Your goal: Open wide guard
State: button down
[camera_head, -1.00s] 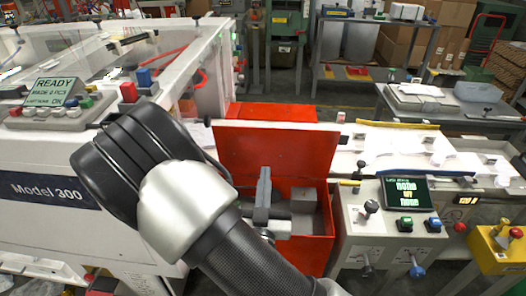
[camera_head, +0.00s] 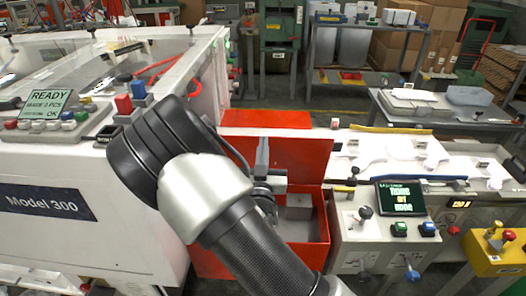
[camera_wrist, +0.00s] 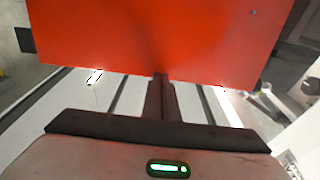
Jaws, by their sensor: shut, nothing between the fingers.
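A red guard panel (camera_head: 305,158) stands raised, slightly tilted, at the back of an open red box (camera_head: 318,228) in the head view. I take it to be the wide guard. A grey block (camera_head: 299,206) shows inside the box. My gripper (camera_head: 262,145) is shut and empty, pointing up in front of the panel. In the wrist view the red panel (camera_wrist: 150,35) fills the top, and my shut fingers (camera_wrist: 160,80) end at its near edge. I cannot tell whether they touch it. My arm hides the box's left part.
A white machine marked Model 300 (camera_head: 90,225) stands at left. A control box with a screen (camera_head: 402,197), knobs and buttons stands right of the red box. A white conveyor bed (camera_head: 390,150) runs behind it. A yellow button box (camera_head: 495,250) is at far right.

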jog(key=w+r+g+p, duration=0.1)
jog(key=w+g, duration=0.1)
jog(key=w, duration=0.5)
jog(key=shift+r, duration=0.2)
jog(key=shift+d, duration=0.15)
